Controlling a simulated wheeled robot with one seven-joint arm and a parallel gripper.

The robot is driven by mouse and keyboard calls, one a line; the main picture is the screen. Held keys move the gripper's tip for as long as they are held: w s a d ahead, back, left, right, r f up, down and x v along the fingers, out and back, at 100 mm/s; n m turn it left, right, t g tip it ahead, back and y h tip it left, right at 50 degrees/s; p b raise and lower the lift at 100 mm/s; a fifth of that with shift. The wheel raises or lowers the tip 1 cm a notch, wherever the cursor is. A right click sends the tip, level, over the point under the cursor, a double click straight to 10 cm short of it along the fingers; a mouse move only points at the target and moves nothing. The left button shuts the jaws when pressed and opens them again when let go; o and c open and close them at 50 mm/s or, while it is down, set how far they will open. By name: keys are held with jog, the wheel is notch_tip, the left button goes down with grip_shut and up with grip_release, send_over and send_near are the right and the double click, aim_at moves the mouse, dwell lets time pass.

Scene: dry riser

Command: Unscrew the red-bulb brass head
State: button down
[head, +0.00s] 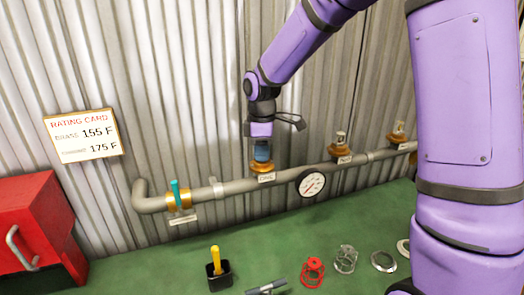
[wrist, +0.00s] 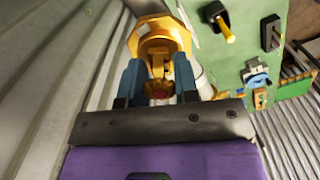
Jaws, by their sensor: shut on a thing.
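My gripper (head: 262,150) points down over the leftmost brass fitting (head: 262,168) on the grey pipe (head: 235,187). In the wrist view its two blue fingers (wrist: 158,82) are shut on the brass head (wrist: 158,62), one on each side. A red spot (wrist: 160,95), which looks like the bulb, shows between the fingers. The brass head is upright in its fitting (wrist: 155,30). In the head view my fingers hide most of it. Two other heads stand on the pipe to the right, a middle one (head: 341,140) and a far right one (head: 398,130).
A teal-handled valve (head: 178,195) and a round gauge (head: 311,184) sit on the pipe. A rating card (head: 83,136) hangs on the corrugated wall. The green bench holds a black holder (head: 219,276), a red ring guard (head: 313,272) and other rings. A red box (head: 38,235) stands left.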

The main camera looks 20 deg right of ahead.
dwell(0.3)
jog(key=n, duration=0.5)
jog(key=shift+n, duration=0.4)
jog(key=n, duration=0.5)
jog(key=shift+n, duration=0.4)
jog(key=c, duration=0.8)
grip_release()
